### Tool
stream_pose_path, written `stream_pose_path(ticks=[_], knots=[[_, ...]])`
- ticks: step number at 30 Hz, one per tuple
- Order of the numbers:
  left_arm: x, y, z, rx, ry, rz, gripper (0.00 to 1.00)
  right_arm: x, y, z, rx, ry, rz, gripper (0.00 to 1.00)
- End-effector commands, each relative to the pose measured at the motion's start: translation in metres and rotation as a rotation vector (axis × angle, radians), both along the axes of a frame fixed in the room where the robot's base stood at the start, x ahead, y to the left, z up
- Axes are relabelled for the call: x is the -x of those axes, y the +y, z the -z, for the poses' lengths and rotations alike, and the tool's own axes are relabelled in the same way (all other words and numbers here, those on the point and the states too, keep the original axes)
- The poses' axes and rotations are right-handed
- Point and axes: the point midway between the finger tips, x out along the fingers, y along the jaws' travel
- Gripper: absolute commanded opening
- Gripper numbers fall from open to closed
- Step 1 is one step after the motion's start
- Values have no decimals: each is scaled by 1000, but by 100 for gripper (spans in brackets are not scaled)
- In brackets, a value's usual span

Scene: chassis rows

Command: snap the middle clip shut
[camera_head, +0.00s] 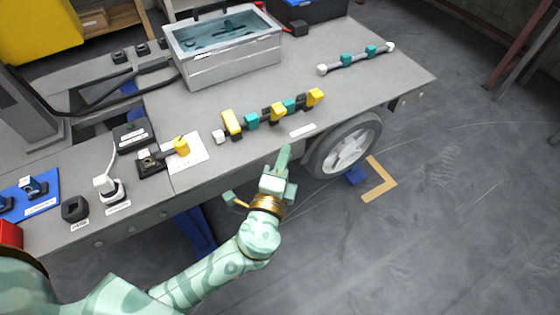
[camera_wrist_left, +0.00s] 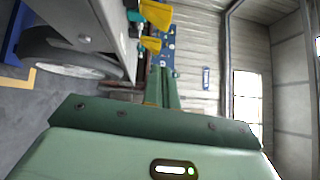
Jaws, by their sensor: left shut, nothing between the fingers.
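A row of three yellow clips with teal blocks between them lies along the front edge of the grey chassis deck in the head view. The middle clip (camera_head: 278,111) stands between the left clip (camera_head: 232,123) and the right clip (camera_head: 316,97). Their yellow levers look raised, but the exact angle of the middle one is hard to tell. My left gripper (camera_head: 284,153) is shut and empty, just in front of the deck edge and apart from the clips. In the left wrist view its fingers (camera_wrist_left: 162,85) are together, with two yellow levers (camera_wrist_left: 151,44) beyond them. My right gripper is not in view.
A wheel (camera_head: 345,148) sits under the deck, right of my gripper. A metal tray (camera_head: 225,50) stands behind the clips. A rod with teal blocks (camera_head: 356,59) lies at the far right. Sockets and a yellow knob (camera_head: 181,146) are to the left.

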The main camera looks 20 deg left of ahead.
Motion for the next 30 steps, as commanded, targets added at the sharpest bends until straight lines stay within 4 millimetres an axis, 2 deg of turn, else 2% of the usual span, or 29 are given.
stream_pose_path(ticks=[7,12,18,30], knots=[[-54,6,-2,2,-1,0,0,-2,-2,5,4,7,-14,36],[-70,25,-5,-1,1,0,0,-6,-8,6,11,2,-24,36],[-79,37,-6,1,1,1,0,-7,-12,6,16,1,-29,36],[-80,38,-7,2,2,1,0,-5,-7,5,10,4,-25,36]])
